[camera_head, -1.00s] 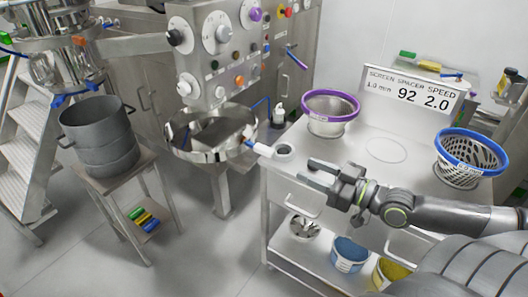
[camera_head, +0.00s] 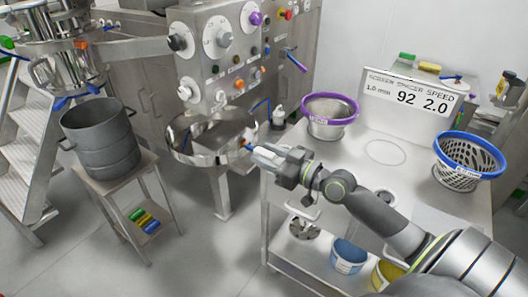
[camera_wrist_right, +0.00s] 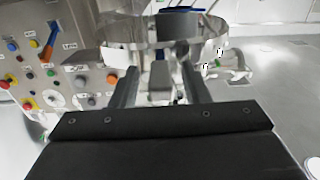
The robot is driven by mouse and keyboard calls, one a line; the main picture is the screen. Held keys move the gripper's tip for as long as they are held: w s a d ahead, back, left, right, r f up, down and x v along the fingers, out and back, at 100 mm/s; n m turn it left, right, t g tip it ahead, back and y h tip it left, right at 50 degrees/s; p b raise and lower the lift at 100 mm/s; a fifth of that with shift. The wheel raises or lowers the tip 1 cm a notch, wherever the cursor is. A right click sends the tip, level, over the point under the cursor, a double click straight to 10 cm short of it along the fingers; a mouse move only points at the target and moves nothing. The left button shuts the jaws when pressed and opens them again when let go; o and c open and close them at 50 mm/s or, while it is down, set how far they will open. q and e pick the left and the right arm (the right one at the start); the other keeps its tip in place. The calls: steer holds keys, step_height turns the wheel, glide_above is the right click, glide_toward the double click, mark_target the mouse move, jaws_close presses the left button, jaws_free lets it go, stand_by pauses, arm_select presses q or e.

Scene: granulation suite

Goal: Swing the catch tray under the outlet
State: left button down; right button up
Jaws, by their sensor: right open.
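The catch tray (camera_head: 186,157) is a shiny round metal pan with a tall rim, below the control panel of the steel machine. A short handle sticks out from its right side. My right gripper (camera_head: 258,153) is open at this handle, its fingers hiding much of it in the head view. In the right wrist view the tray's rim (camera_wrist_right: 120,30) spans the top, and the pale handle (camera_wrist_right: 160,84) lies between the two open fingers (camera_wrist_right: 160,92); contact cannot be told. I cannot pick out the outlet for certain. My left gripper is not in view.
A steel trolley (camera_head: 455,212) stands right of the tray, carrying a purple-rimmed sieve basket (camera_head: 328,124), a blue-rimmed basket (camera_head: 466,172) and a sign (camera_head: 408,97). A grey pot (camera_head: 100,148) sits on a small stand at left.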

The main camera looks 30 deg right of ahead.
steer(key=shift+w+a, duration=0.2)
steer(key=shift+w, duration=0.25)
jaws_close()
